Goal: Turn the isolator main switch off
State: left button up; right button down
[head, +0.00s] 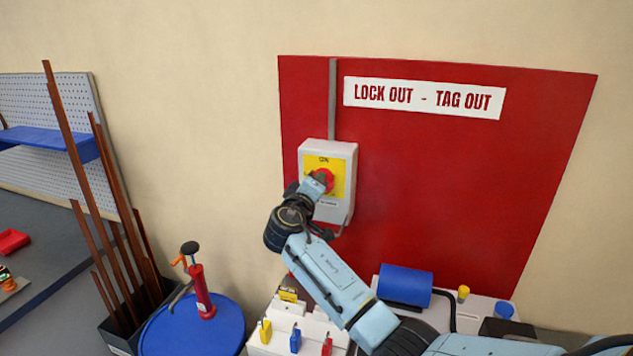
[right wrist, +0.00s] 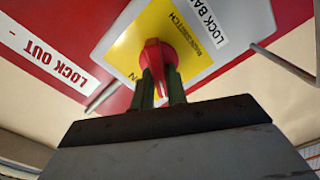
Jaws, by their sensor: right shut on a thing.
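The isolator is a pale grey box (head: 312,152) on the red board, with a yellow plate (head: 313,164) and a red rotary switch knob (head: 325,177). My right gripper (head: 318,184) reaches up to the knob and covers its lower left part in the head view. In the right wrist view the red knob (right wrist: 157,57) sits between the two dark green fingers (right wrist: 160,88), which are shut on it. The yellow plate (right wrist: 190,35) and a white label (right wrist: 222,22) show behind it. The "ON" marking is above the knob in the head view. My left gripper is not in view.
A red board (head: 450,180) carries a "LOCK OUT - TAG OUT" sign (head: 422,97). Below are a white stand with coloured padlocks (head: 295,340) and a blue cylinder (head: 405,285).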

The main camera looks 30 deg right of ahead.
jog(key=n+p, duration=0.2)
jog(key=n, duration=0.3)
jog(key=shift+f+n, duration=0.1)
jog(key=shift+n, duration=0.3)
dwell(0.4)
jog(key=c, duration=1.4)
grip_release()
jog(key=shift+a, duration=0.1)
jog(key=b+v, duration=0.2)
jog(key=v, duration=1.1)
jog(key=shift+s+b, duration=0.15)
jog(key=shift+b, duration=0.2)
